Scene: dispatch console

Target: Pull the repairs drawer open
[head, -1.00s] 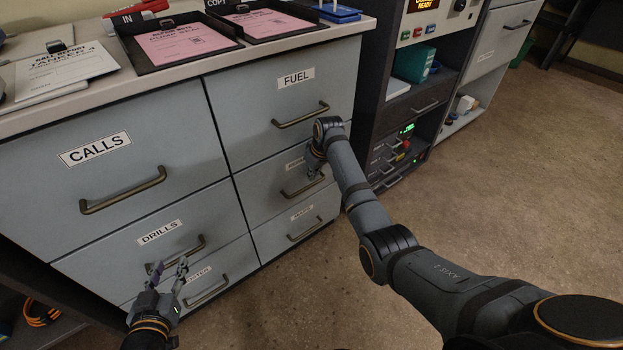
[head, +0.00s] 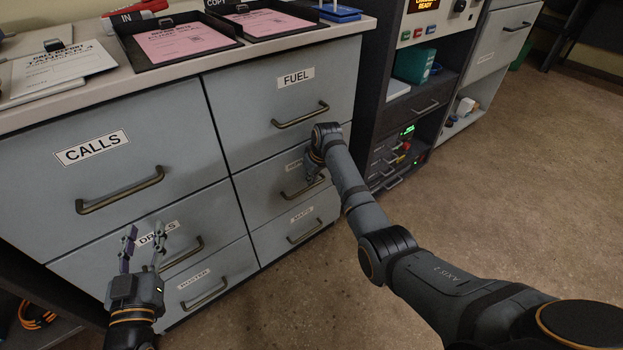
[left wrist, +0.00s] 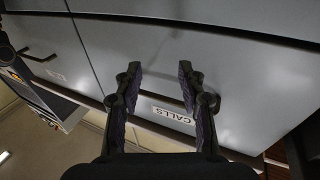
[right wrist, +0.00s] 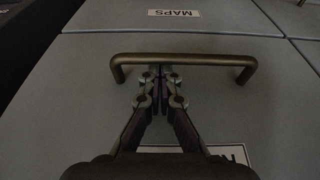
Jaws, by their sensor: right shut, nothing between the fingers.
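The repairs drawer (head: 248,196) is the middle grey front of the right column, between the fuel and maps drawers, and looks flush with them. Its label (head: 294,164) is partly hidden by my right arm. Its bronze bar handle (head: 294,193) also spans the right wrist view (right wrist: 205,60). My right gripper (head: 313,174) is at this handle; in the right wrist view its fingertips (right wrist: 160,74) are shut together, empty, right at the bar's middle. I cannot tell whether they reach behind the bar. My left gripper (head: 141,240) is open and empty before the drills drawer; its fingers spread in the left wrist view (left wrist: 160,72).
The fuel drawer handle (head: 300,116) is above and the maps drawer handle (head: 305,231) below. The calls drawer (head: 40,195) is at the left. A dark equipment rack (head: 378,95) stands at the right. The floor (head: 480,210) in front is clear.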

